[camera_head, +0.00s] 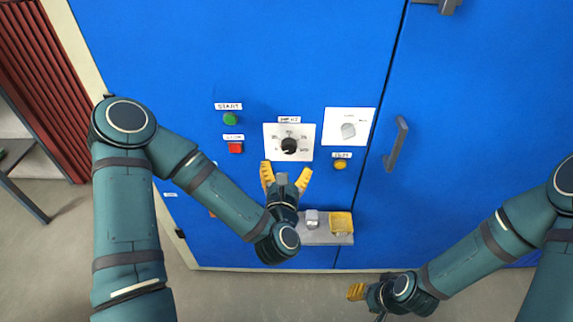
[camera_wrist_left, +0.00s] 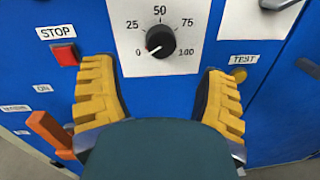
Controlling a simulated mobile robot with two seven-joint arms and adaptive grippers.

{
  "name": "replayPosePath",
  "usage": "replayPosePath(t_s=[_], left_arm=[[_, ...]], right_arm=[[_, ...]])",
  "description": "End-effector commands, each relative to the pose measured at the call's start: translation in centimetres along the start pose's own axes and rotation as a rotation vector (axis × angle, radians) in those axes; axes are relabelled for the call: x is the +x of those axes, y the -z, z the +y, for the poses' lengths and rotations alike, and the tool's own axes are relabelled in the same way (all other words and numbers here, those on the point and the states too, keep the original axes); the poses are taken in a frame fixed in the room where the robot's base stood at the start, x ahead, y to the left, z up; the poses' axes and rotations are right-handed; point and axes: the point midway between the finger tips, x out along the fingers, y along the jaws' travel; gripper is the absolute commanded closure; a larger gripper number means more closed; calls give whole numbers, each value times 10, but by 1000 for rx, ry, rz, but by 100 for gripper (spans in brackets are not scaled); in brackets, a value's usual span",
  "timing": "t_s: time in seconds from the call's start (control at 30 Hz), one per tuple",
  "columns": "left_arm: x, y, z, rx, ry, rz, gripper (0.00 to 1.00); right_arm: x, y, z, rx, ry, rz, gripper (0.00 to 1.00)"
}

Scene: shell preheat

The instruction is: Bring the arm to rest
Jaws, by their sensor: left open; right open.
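My left gripper (camera_head: 286,176) has yellow fingers and is open and empty in front of the blue cabinet (camera_head: 250,60), just below the black dial (camera_head: 289,146). In the left wrist view the left gripper (camera_wrist_left: 160,95) has its fingers spread wide, with the dial (camera_wrist_left: 160,41) beyond and between them. The dial's pointer is near 0 on the 0 to 100 scale. My right gripper (camera_head: 358,291) is low at the right, apart from the cabinet's controls; it is open, and part of it is hidden.
An orange lever (camera_wrist_left: 50,133) shows in the left wrist view. A door handle (camera_head: 396,143) sticks out at the right. Floor (camera_head: 240,300) is clear below.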

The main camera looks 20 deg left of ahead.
Motion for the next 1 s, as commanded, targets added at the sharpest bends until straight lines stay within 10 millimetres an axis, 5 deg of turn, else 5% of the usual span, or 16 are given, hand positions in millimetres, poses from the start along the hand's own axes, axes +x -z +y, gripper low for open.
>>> replayPosePath(t_s=[0.47, 0.77, 1.0], left_arm=[[0, 6, -7, 63, 37, 16, 26], [-23, 80, -71, 790, 492, 106, 26], [-73, 153, -95, 1434, 1002, -1, 26]], right_arm=[[0, 0, 0, 0, 0, 0, 53], [0, 0, 0, 0, 0, 0, 53], [0, 0, 0, 0, 0, 0, 53]])
